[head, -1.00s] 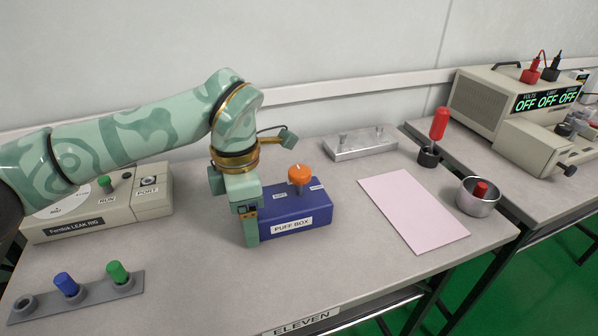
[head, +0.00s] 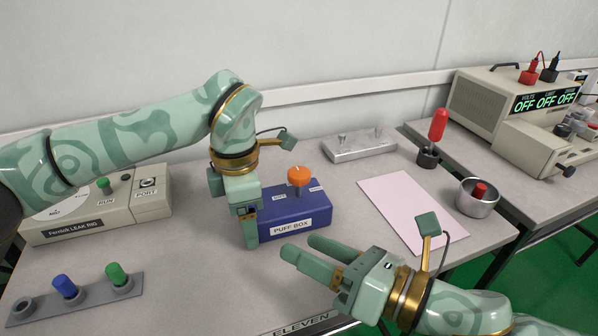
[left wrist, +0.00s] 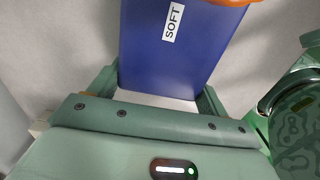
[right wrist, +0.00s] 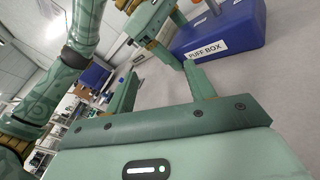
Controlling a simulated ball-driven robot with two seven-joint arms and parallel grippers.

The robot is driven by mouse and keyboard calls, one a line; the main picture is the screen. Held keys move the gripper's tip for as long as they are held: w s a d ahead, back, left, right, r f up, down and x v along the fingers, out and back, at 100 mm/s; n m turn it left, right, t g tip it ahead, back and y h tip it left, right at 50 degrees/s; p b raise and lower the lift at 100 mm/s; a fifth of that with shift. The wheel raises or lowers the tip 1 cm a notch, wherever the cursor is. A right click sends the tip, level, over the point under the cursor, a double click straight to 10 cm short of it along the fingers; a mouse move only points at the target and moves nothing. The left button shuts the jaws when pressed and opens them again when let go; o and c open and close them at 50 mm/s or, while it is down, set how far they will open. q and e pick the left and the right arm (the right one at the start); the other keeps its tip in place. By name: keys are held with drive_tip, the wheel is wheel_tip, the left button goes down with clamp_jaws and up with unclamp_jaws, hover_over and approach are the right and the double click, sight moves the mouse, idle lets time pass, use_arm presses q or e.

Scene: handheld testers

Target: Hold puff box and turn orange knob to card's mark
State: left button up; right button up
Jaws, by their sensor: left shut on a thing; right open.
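The blue puff box (head: 290,214) stands on the grey bench, its orange knob (head: 298,175) on top with a small pale mark. My left gripper (head: 240,207) is shut on the box's left end; its far finger is mostly hidden. In the left wrist view the box (left wrist: 170,55) lies between both fingers, its SOFT label showing. My right gripper (head: 303,246) is open and empty, in front of the box and to its lower right. The right wrist view shows the PUFF BOX label (right wrist: 207,49) beyond the fingers. A pink sheet (head: 410,210) lies right of the box; I see no mark on it.
The leak rig (head: 95,212) stands at the left, with a grey strip (head: 85,297) of blue and green knobs before it. A metal block (head: 358,147) is behind the box. A red-handled tool (head: 437,127), a metal cup (head: 477,203) and a power supply (head: 500,100) are at right.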

sight(307, 179)
drive_tip(key=w+d+n+t+h, duration=0.1)
drive_tip(key=w+d+r+n+t, duration=0.1)
drive_tip(key=w+d, duration=0.1)
drive_tip(key=w+d+r+n+t+h, duration=0.1)
drive_tip(key=w+d, duration=0.1)
drive_tip(key=shift+w+d+r+t+h, duration=0.1)
drive_tip(key=shift+w+d+t+h, duration=0.1)
drive_tip(key=shift+t+h, duration=0.15)
drive_tip(key=x, duration=1.1)
drive_tip(key=shift+a, duration=0.15)
drive_tip(key=c, duration=0.9)
drive_tip(key=shift+c, duration=0.2)
